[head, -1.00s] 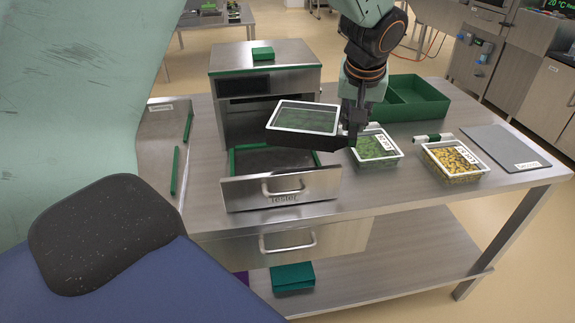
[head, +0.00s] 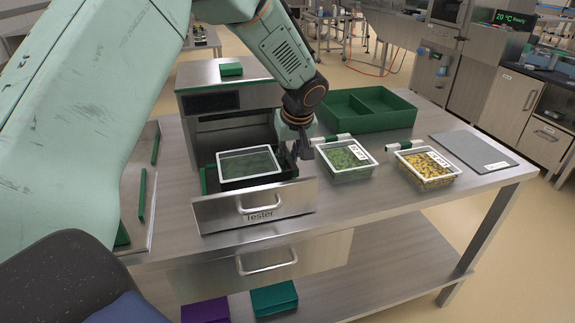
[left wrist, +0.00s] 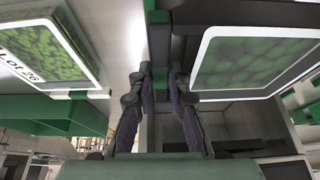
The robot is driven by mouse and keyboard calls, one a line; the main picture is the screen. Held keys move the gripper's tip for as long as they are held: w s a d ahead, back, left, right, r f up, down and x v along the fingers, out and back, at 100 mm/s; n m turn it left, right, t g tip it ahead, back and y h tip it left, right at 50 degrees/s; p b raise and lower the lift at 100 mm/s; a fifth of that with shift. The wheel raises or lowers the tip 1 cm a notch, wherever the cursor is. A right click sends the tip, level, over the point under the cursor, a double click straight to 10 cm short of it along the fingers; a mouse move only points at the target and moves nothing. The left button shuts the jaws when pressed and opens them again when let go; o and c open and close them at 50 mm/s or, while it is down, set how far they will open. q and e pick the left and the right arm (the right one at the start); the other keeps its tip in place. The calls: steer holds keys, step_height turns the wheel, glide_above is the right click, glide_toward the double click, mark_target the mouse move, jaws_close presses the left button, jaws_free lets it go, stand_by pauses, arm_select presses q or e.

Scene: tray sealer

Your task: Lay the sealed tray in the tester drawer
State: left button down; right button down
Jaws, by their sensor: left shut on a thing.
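The sealed tray (head: 272,178) is dark with a white rim and clear film over green contents. It lies level over the open tester drawer (head: 255,207), within its outline in the head view; whether it touches the drawer floor I cannot tell. In the left wrist view the gripper (left wrist: 161,85) points along a green strip, with the tray (left wrist: 255,50) on the right; the exact contact is hard to see. My right gripper is not in view.
Right of the drawer stand clear trays of green (head: 345,160) and yellow pieces (head: 428,168), both labelled. A divided green bin (head: 370,108) is behind them. The tester housing (head: 228,75) rises behind the drawer. A grey mat (head: 470,150) lies bare at right.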

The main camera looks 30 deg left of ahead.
arm_select(q)
steer(key=shift+s+d+f, duration=0.1)
steer(key=shift+s+f, duration=0.05)
steer(key=shift+f, duration=0.4)
steer(key=shift+s+d+f, duration=0.1)
steer(key=shift+f, duration=0.4)
steer(key=shift+a, duration=0.1)
steer(key=c, duration=1.7)
jaws_free()
steer(key=shift+w+a+f, duration=0.1)
steer(key=shift+f, duration=0.05)
steer(key=o, duration=0.4)
steer(key=shift+d, duration=0.2)
steer(key=shift+a, duration=0.1)
steer(key=shift+r, duration=0.25)
steer(key=p+v, duration=0.2)
steer(key=v, duration=0.9)
steer(key=shift+d+r, duration=0.25)
steer(key=shift+r, duration=0.05)
